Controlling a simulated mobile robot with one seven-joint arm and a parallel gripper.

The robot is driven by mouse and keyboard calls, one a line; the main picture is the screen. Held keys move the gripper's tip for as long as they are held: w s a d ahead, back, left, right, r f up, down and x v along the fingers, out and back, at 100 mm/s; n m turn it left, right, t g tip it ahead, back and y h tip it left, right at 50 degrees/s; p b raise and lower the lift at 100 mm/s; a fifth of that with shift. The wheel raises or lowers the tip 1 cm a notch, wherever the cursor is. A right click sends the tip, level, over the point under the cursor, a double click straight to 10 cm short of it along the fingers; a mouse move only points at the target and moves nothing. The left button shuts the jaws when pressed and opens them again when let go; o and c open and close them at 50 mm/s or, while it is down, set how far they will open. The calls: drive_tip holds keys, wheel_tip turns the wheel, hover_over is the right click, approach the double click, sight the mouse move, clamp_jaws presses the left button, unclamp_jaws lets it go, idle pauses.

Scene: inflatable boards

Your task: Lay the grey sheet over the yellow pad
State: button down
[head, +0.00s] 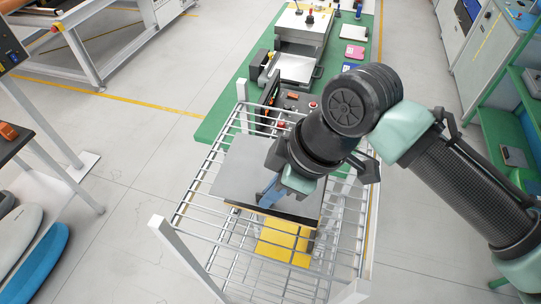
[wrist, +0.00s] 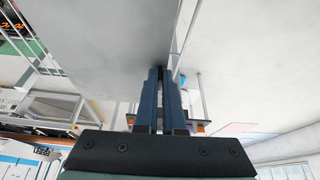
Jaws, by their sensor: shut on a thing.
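The grey sheet (head: 240,172) is flat and roughly level over the wire rack, with a dark front edge. My gripper (head: 270,192) has blue fingers and is shut on the sheet. In the wrist view the gripper (wrist: 163,75) pinches the sheet's edge, and the sheet (wrist: 80,35) fills the upper left. The yellow pad (head: 284,242) shows below the sheet's front edge in the head view. The sheet hides its far part. I cannot tell whether sheet and pad touch. The pad does not show clearly in the wrist view.
The wire rack (head: 190,207) has white corner posts, one rising at the front left (head: 160,228). A green bench (head: 222,118) with devices and small items stands behind it. Blue and grey boards (head: 35,262) lie at the far left. Floor left of the rack is clear.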

drive_tip(key=shift+w+f, duration=0.1)
drive_tip(key=shift+w, duration=0.1)
drive_tip(key=shift+s+f+b, duration=0.2)
drive_tip(key=shift+f+b, duration=0.3)
drive_tip(key=shift+b, duration=0.1)
wheel_tip(320, 180, down, 7)
drive_tip(key=b, duration=0.5)
drive_tip(key=shift+b, duration=0.3)
drive_tip(key=shift+f, duration=0.3)
idle(0.4)
drive_tip(key=c, duration=0.9)
unclamp_jaws()
drive_tip(key=shift+c, duration=0.2)
drive_tip(key=b+v, duration=0.3)
drive_tip(key=v, duration=1)
drive_tip(key=shift+s, duration=0.15)
